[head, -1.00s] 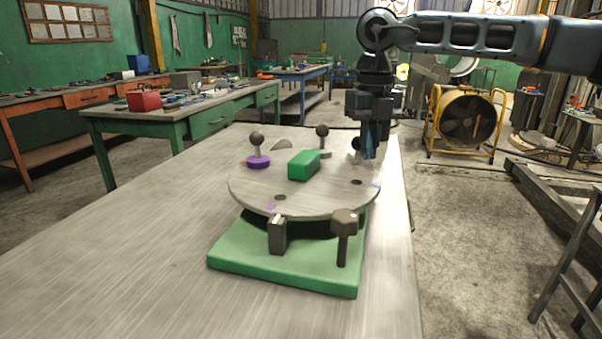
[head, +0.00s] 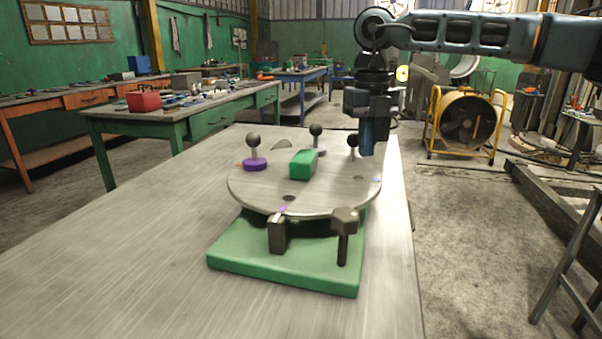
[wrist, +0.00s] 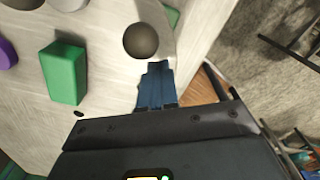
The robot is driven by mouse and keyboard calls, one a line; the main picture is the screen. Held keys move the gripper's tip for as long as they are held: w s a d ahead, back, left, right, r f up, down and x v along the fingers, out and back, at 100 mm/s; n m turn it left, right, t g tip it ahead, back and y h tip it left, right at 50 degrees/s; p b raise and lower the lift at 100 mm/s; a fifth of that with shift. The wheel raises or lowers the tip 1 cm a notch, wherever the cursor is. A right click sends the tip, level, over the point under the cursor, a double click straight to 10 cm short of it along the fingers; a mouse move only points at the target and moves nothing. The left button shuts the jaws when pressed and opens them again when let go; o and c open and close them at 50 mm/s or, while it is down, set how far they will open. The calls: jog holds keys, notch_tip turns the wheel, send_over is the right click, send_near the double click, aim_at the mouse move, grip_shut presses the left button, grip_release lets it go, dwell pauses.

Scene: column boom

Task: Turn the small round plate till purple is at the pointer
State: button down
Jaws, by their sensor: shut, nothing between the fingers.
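The round grey plate (head: 330,195) sits on a green base (head: 285,272). A small purple mark (head: 283,209) is on its front rim, just above a dark block (head: 277,236). A dark post with a wider head (head: 344,222) stands right of that; I cannot tell which is the pointer. My gripper (head: 368,152) is shut and empty, low at the plate's right rear, beside a dark ball knob (head: 353,141). In the wrist view the knob (wrist: 141,41) is just beyond the fingertips (wrist: 156,68); contact is unclear.
The table (head: 130,255) is clear at left and front.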

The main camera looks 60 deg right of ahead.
jog(key=shift+s+a, duration=0.15)
jog(key=shift+s, duration=0.05)
notch_tip(320, 180, up, 9)
jog(key=p, duration=0.4)
dwell(0.5)
dwell(0.5)
